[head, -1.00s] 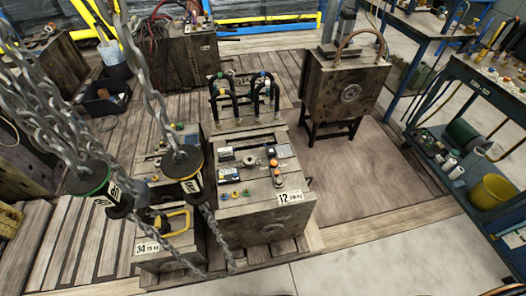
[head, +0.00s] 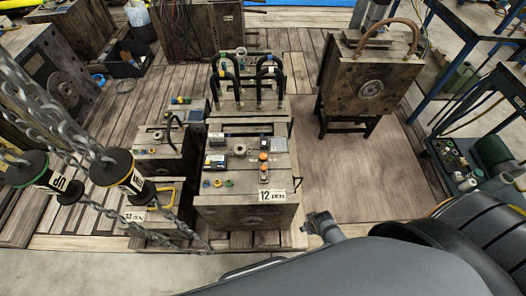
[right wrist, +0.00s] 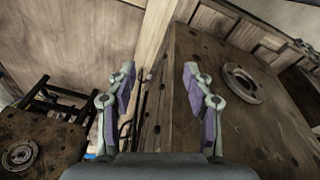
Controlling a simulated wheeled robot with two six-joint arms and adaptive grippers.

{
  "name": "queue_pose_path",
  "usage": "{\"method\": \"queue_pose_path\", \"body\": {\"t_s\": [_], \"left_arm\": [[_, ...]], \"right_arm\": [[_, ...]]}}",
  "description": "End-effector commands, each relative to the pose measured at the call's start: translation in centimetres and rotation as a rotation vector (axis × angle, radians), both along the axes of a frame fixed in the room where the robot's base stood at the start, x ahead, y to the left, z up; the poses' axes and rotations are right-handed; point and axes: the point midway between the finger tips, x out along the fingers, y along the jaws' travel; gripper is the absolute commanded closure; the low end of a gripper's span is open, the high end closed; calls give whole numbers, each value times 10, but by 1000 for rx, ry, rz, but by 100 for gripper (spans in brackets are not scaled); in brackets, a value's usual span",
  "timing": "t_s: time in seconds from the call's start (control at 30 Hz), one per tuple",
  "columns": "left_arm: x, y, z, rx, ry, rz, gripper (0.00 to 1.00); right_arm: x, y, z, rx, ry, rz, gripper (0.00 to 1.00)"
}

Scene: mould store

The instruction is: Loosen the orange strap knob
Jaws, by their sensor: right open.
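The wooden-looking block labelled 12 (head: 245,207) stands in the middle of the head view. Small orange round parts (head: 263,157) sit on its top, near the right side. They are too small for me to tell which is the strap knob or to see a strap. My right arm comes in from the bottom right, in front of the block and apart from its top. In the right wrist view my right gripper (right wrist: 158,90) is open and empty, its padded fingers apart. A dark block face with a round ring (right wrist: 238,83) lies beyond it. No orange knob shows there. My left gripper is out of view.
Chains with black hanging discs (head: 110,167) hang at the left. Black hoops (head: 248,82) rise behind block 12. A tall block on a stand (head: 368,75) is behind right, and a blue trolley (head: 470,145) is at the right edge. The floor between the stand and block 12 is clear.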

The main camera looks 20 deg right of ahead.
Motion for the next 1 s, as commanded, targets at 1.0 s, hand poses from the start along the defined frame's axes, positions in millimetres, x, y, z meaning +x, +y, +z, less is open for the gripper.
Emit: {"method": "queue_pose_path", "body": {"t_s": [1.0], "left_arm": [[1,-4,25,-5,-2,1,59]], "right_arm": [[177,50,233,454,-59,-1181,48]]}}
